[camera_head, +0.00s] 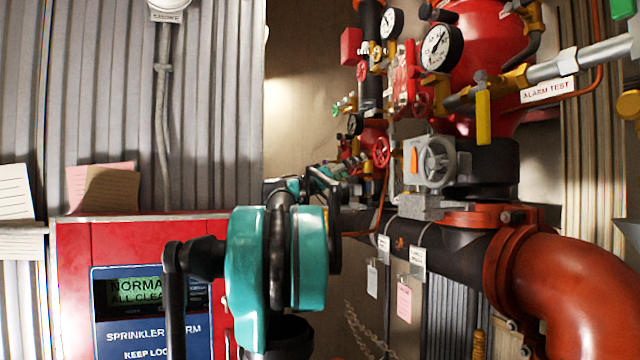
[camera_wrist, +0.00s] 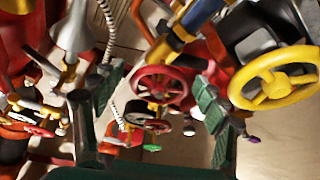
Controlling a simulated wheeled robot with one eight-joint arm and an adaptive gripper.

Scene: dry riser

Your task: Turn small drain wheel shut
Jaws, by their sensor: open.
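In the wrist view a small red handwheel (camera_wrist: 160,88) with spokes shows between the two green-padded fingers of my gripper (camera_wrist: 157,98). The fingers are spread apart and nothing is held. The wheel appears beyond the fingertips; whether they touch it is unclear. A second, smaller red wheel (camera_wrist: 42,130) shows at the lower left. In the head view my gripper (camera_head: 338,178) reaches toward the valve pipework, left of a red handwheel (camera_head: 381,152). No label tells which wheel is the drain wheel, and my arm hides part of the pipework.
A yellow handwheel (camera_wrist: 275,78) stands close to the right finger. A grey handwheel (camera_head: 436,162), pressure gauges (camera_head: 441,48) and a thick orange pipe (camera_head: 565,280) crowd the right. A red alarm cabinet (camera_head: 140,235) stands left, against corrugated wall.

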